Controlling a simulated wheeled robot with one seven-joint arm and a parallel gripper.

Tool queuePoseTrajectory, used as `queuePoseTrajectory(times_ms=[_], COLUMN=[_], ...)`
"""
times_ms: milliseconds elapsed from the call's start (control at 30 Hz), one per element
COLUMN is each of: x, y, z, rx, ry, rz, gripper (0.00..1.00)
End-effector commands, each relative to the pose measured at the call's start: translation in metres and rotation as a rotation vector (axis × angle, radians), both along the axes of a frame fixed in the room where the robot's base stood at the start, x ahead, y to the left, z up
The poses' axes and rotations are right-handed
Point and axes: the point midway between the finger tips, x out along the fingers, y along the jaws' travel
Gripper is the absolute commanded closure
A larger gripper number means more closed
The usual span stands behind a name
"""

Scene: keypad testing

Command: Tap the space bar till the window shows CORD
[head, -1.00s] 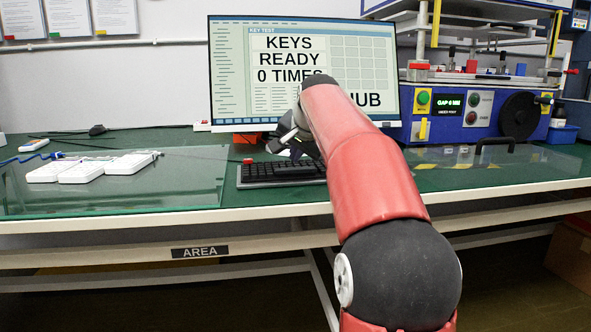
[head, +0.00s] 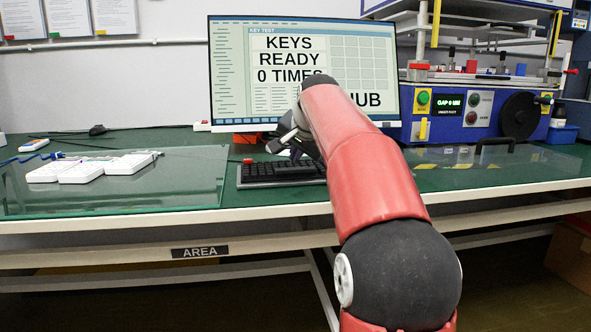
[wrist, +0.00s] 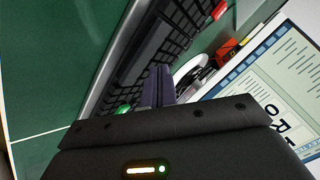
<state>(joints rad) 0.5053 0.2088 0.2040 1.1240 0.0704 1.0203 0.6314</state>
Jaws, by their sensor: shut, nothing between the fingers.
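The keyboard (head: 280,172) lies on the green bench in front of the monitor, partly hidden by my arm. In the wrist view the keyboard (wrist: 125,82) runs diagonally under my fingers. A long grey key there (wrist: 155,48) looks like the space bar. The window (head: 290,60) shows KEYS, READY and 0 TIMES; a lower line ends in HUB, its start hidden by my arm. Large letters like O and R show in part in the wrist view. My gripper (wrist: 160,70) is shut and empty, its fingertips over the keyboard; I cannot tell whether they touch a key.
A red key or cap (head: 248,161) is at the keyboard's far left corner. White devices (head: 95,168) lie on a clear mat at left. A blue test machine (head: 470,115) stands at right.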

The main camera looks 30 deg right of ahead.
Motion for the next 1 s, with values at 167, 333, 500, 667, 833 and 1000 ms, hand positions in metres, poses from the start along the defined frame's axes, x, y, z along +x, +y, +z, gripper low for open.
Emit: queuePoseTrajectory(times_ms=[167, 333, 500, 667, 833, 1000], x=[0.000, 0.000, 0.000, 0.000, 0.000, 0.000], y=[0.000, 0.000, 0.000, 0.000, 0.000, 0.000], z=[-0.001, -0.007, -0.008, -0.008, -0.009, -0.011], rx=[0.000, 0.000, 0.000, 0.000, 0.000, 0.000], ry=[0.000, 0.000, -0.001, -0.001, 0.000, 0.000], rz=[0.000, 0.000, 0.001, 0.001, 0.000, 0.000], gripper=[1.00, 1.00, 1.00, 1.00, 1.00, 1.00])
